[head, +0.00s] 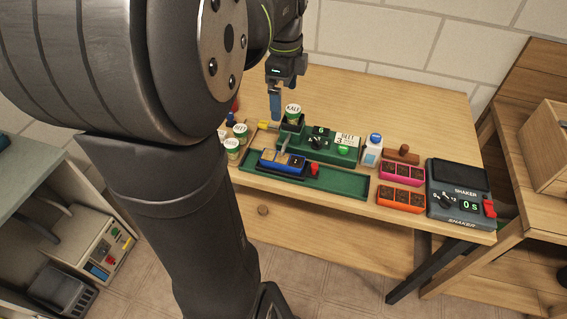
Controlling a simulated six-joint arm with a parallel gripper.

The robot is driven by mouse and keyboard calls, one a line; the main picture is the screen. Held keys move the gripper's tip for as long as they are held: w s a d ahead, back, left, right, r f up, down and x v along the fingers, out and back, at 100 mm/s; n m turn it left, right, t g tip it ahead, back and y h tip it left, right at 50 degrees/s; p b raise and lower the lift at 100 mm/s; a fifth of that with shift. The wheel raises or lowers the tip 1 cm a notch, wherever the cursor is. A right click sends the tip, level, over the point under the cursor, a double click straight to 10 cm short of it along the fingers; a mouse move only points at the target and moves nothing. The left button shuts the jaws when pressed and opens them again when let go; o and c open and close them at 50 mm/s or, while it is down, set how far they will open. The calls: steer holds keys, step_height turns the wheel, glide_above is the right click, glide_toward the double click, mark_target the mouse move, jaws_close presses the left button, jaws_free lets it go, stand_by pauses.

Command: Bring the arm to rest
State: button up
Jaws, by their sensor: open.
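My gripper (275,104) hangs at the end of my arm above the back left of the wooden table (350,97). It points down with its blue fingers, seen nearly edge-on. It is open, and I see nothing held between the fingers. A cup labelled KALE (293,111) stands just right of the fingertips, on the left end of a green device. I cannot tell whether the fingers touch anything. My own arm fills much of the left of the head view and hides part of the table's left side.
Below the gripper are a green device (321,145), a green tray (335,184) with a blue seedling tray (283,162), and white cups (232,147). To the right are a white bottle (373,150), pink (403,173) and orange (401,198) trays and a shaker (459,190). The table's back right is clear.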

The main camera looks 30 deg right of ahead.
steer(key=shift+f, duration=0.7)
steer(key=shift+r, duration=0.1)
step_height(320, 180, up, 10)
stand_by(0.5)
stand_by(0.3)
